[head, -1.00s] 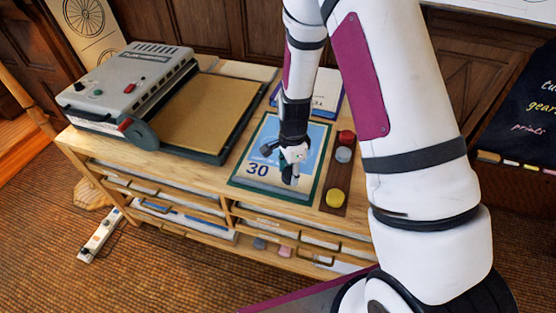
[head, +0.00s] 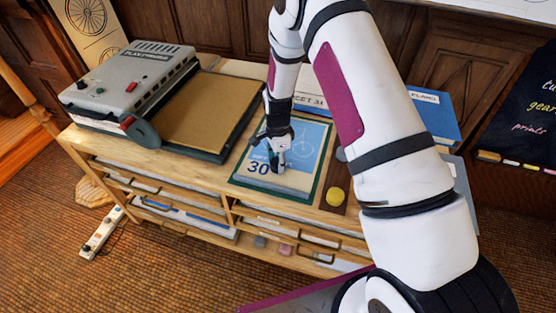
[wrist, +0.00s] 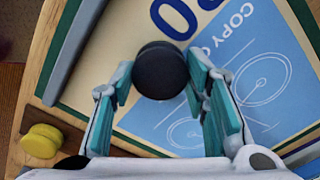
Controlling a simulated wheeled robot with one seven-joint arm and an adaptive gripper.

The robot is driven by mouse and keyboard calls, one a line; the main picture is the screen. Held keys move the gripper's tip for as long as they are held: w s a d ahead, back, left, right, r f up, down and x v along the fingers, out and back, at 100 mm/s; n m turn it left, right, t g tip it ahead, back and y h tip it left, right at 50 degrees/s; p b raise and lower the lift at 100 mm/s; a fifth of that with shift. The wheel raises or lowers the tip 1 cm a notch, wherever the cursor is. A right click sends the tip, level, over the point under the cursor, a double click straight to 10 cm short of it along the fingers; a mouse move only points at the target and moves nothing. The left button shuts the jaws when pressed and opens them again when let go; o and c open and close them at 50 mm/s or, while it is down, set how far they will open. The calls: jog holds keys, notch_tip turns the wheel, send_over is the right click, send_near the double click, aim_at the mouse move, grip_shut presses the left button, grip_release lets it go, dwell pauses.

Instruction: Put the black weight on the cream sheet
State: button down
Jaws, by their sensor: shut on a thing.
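The black weight (wrist: 161,70) is a dark round disc between the two teal-padded fingers of my gripper (wrist: 160,74) in the wrist view. My gripper is shut on it. The cream sheet (wrist: 118,35) lies under it, with a blue printed drawing and a large "30". In the wrist view the weight overlaps the border between the cream margin and the blue print. In the head view my gripper (head: 278,166) is over the sheet (head: 247,171), near the "30". I cannot tell whether the weight touches the sheet.
A yellow weight (head: 335,196) sits on a brown strip right of the sheet; a grey one is partly behind my arm. A grey bar (wrist: 76,42) lies along the sheet's edge. A grey machine (head: 135,80) and tan board (head: 200,112) stand left. A blue book (head: 432,118) lies behind.

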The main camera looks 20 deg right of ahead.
jog(key=shift+f, duration=0.15)
jog(key=c, duration=0.9)
grip_release()
